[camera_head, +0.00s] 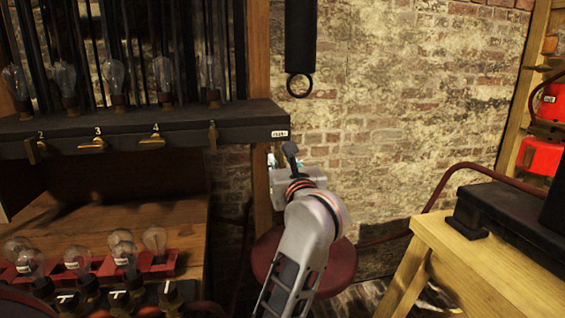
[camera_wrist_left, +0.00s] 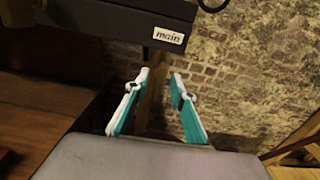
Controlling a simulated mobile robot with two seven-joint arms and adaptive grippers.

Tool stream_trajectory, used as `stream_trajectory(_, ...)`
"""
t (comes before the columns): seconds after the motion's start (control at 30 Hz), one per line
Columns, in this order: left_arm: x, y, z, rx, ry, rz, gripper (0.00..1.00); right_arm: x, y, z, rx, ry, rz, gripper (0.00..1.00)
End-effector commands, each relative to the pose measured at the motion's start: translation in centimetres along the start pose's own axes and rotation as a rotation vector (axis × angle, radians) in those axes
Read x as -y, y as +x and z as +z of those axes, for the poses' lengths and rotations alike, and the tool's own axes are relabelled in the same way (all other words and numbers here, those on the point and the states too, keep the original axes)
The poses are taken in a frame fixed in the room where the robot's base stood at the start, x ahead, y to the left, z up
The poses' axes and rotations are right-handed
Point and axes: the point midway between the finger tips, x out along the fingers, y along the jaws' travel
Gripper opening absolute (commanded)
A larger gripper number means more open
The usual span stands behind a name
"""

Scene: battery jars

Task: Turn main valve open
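A small white label reading "main" is on the right end of the dark shelf rail (camera_head: 240,128); it is clear in the left wrist view (camera_wrist_left: 169,37). I cannot make out a separate main valve handle beside it. My left gripper (camera_head: 287,163) is just below the rail's right end, partly hidden by its own wrist. In the left wrist view the gripper (camera_wrist_left: 160,78) has its two teal-and-white fingers apart with nothing between them, below the label. A dark hanging cylinder (camera_head: 300,35) with a ring (camera_head: 299,85) is above and right of the label. My right gripper is not in view.
Brass levers (camera_head: 92,146) line the rail under numbers. Glass bulbs (camera_head: 163,75) stand above it. More bulbs sit in a red rack (camera_head: 160,265) lower left. A round red stool (camera_head: 335,268) is below my arm. A wooden bench (camera_head: 480,265) stands right.

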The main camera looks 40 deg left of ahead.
Motion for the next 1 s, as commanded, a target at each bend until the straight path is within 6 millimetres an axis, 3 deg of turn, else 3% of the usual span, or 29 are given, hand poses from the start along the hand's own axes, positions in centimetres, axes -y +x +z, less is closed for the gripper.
stream_trajectory(0.5,0.1,-6.7,-0.1,-0.002,-0.002,-0.003,0.24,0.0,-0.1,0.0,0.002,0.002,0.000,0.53)
stream_trajectory(1.0,0.0,-7.4,0.0,-0.001,-0.001,-0.001,0.24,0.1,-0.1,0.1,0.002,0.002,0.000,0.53)
